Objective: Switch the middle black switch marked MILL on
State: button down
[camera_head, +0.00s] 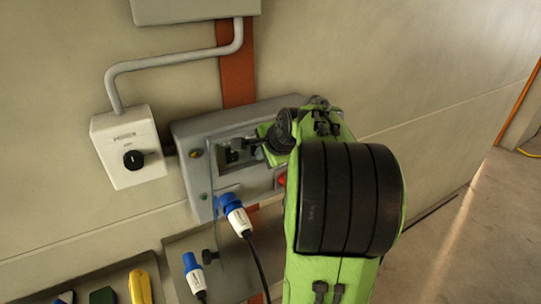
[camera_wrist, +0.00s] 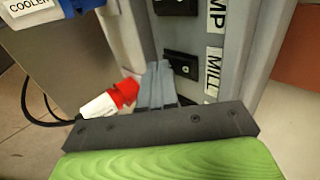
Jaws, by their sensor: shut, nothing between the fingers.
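In the wrist view the black switch (camera_wrist: 183,65) beside the white MILL label (camera_wrist: 212,71) sits on the side of a grey panel. My gripper (camera_wrist: 158,72) is shut and empty, its fingertips just beside the MILL switch; I cannot tell whether they touch it. Another black switch (camera_wrist: 175,7), by a label ending in "MP", is cut by the top edge. In the head view my gripper (camera_head: 236,150) is at the recess of the grey panel box (camera_head: 190,130), and my arm hides the box's right part. The switch's position is not clear.
A red and white plug (camera_wrist: 110,98) is left of my fingers in the wrist view, with a blue plug marked COOLER (camera_wrist: 40,12) above it. A white rotary-switch box (camera_head: 128,147) is left.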

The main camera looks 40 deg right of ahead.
jog(key=shift+w, duration=0.1)
jog(key=shift+w+f, duration=0.1)
jog(key=shift+w, duration=0.1)
dwell(0.4)
jog(key=shift+r+p, duration=0.8)
jog(key=shift+r, duration=0.1)
